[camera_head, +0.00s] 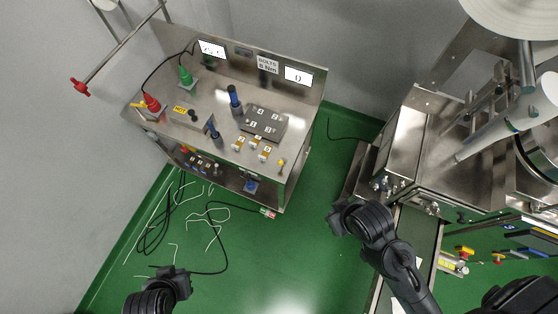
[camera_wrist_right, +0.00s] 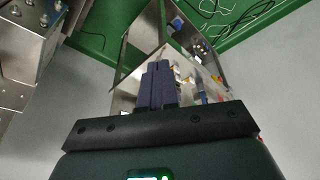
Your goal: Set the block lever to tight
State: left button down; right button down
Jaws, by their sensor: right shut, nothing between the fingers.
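A steel workbench (camera_head: 205,115) stands at the upper left. On its top lies a dark grey block (camera_head: 263,122) with several small white labels. A small yellow-topped lever (camera_head: 281,163) stands near the bench's right front corner. I cannot tell whether it is the block lever or which way it is set. My right gripper (camera_head: 340,220) is right of and below the bench, apart from it. Its two dark fingers (camera_wrist_right: 158,84) are together and empty in the right wrist view, with the bench behind them. My left gripper (camera_head: 172,278) is low at the left, over the floor; its fingers are unclear.
Loose cables (camera_head: 155,225) lie on the green floor at left. A steel machine (camera_head: 405,140) stands at right. Floor between bench and machine is mostly clear.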

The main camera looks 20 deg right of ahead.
pick_arm(q)
jog(key=shift+w+d+r, duration=0.15)
jog(key=shift+w+d, duration=0.2)
pick_arm(e)
jog(key=shift+w+d+r, duration=0.2)
jog(key=shift+w+d, duration=0.1)
jog(key=shift+w, duration=0.1)
pick_arm(q)
jog(key=shift+d, duration=0.1)
pick_arm(e)
jog(key=shift+d, duration=0.1)
